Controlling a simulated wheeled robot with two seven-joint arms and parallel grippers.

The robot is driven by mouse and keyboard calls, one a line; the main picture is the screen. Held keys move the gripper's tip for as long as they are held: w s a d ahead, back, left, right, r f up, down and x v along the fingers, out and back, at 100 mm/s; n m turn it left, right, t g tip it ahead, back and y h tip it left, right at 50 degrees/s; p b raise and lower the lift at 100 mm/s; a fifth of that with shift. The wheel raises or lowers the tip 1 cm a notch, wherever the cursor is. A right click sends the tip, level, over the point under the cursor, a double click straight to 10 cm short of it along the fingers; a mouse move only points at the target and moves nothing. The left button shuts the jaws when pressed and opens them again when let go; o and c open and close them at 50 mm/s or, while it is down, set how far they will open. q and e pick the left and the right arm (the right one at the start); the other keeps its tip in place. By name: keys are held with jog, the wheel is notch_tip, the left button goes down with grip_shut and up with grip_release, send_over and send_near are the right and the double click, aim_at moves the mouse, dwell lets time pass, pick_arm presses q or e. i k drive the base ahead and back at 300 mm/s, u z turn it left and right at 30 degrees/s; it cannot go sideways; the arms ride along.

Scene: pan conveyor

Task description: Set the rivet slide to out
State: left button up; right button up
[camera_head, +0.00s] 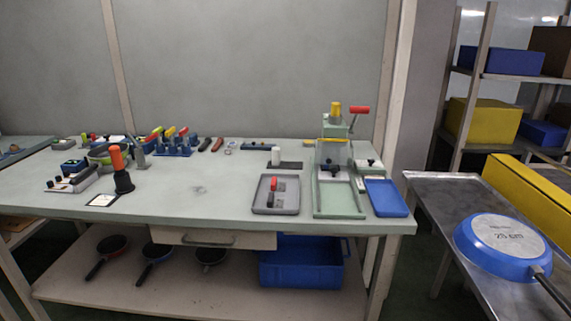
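A pale green riveting machine (335,130) stands at the right part of the workbench. It has a yellow cap on top, a red-handled lever (359,110) and a clear guard in front. A pale green tray-like bed (338,205) extends from it toward the bench's front edge. A small green and white unit (368,164) sits at its right side. Which of these parts is the rivet slide, and its position, I cannot tell at this size. Neither of my grippers is in view.
A grey tray (262,206) with a red-handled item and a blue tray (386,205) flank the machine. Tools crowd the bench's left half. A blue pan (499,242) lies upside down on the metal conveyor (430,187) at right. The bench's front middle (195,215) is clear.

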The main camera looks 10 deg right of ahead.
aim_at(339, 175)
jog(key=u, duration=0.3)
jog(key=i, duration=0.9)
jog(key=z, duration=0.2)
